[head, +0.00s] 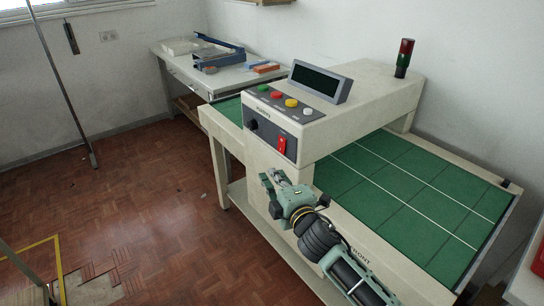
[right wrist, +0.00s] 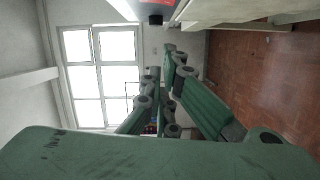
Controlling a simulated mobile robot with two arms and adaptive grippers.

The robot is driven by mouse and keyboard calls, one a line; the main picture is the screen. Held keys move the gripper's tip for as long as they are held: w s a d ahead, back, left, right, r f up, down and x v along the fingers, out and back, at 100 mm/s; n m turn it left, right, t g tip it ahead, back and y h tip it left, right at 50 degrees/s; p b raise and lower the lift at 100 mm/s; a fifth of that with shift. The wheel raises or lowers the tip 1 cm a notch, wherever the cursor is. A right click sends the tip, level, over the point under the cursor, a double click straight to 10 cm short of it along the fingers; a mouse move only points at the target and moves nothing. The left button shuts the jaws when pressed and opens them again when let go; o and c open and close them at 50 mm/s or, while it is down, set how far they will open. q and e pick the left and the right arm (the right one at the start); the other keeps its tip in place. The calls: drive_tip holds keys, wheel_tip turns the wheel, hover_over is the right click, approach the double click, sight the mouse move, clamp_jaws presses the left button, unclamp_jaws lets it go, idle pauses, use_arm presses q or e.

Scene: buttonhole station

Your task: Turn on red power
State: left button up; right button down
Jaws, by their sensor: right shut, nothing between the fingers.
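The red power switch (head: 281,145) is on the dark front panel of the cream machine (head: 365,95), to the right of a black knob (head: 253,125). My right gripper (head: 268,178) is shut and empty. It is in front of the machine, below the panel in the head view, and appears apart from the switch. In the right wrist view the closed fingers (right wrist: 168,52) point away from the camera. A red patch (right wrist: 150,2) and a dark knob show at that view's top edge. My left gripper is not in view.
Green, red, yellow and white buttons (head: 277,95) line the sloped top panel, beside a dark display (head: 316,80). The green-topped table (head: 400,190) extends to the right. A side table (head: 190,70) with trays stands behind. The floor at left is mostly open.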

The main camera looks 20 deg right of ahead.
sight(281, 145)
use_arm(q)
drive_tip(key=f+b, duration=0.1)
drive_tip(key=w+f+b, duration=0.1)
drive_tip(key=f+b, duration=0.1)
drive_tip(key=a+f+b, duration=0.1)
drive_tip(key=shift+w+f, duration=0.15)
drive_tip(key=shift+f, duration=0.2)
use_arm(e)
drive_tip(key=w+d, duration=0.2)
drive_tip(key=w, duration=0.8)
drive_tip(key=shift+w+d+f, duration=0.25)
drive_tip(key=shift+d+f, duration=0.1)
